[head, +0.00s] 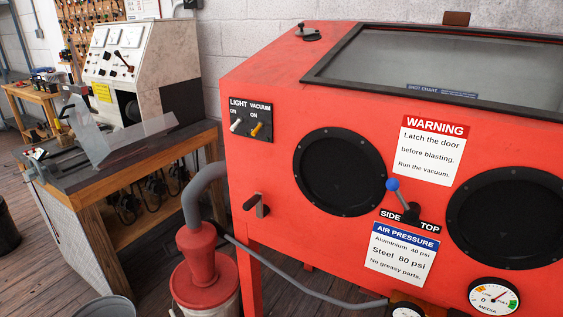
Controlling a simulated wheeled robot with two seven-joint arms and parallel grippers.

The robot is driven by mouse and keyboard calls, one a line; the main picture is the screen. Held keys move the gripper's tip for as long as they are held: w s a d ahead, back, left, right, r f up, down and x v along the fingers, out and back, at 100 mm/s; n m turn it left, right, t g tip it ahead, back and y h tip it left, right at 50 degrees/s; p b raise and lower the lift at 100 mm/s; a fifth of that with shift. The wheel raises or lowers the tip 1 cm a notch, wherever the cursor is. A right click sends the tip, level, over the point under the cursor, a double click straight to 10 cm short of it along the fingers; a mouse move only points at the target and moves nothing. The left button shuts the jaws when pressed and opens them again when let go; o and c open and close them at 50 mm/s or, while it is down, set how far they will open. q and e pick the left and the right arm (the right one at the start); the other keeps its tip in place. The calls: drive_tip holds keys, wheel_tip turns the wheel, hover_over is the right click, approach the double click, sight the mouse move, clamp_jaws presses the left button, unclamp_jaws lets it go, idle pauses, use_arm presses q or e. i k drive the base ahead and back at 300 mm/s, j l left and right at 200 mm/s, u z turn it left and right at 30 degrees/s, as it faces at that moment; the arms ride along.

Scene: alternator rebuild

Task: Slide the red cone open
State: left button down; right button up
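A red cone-shaped piece (198,252) stands at lower centre-left in the head view, left of the red blasting cabinet (262,175). It sits on a round red lid above a pale drum (215,304), which the bottom edge of the picture cuts off. A grey hose (195,200) comes down from the cabinet side into the top of the cone. I cannot tell whether the cone is open or shut. Neither of my grippers is in view.
The cabinet carries light and vacuum switches (247,122), a black-handled latch (258,205), a blue-knobbed lever (398,195) and two round black ports. A thin grey hose (300,286) runs right from near the cone. A wooden bench (100,215) stands left.

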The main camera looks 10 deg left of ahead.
sight(206, 278)
drive_tip(key=j+u, duration=0.15)
drive_tip(key=u, duration=0.65)
drive_tip(key=i, duration=0.05)
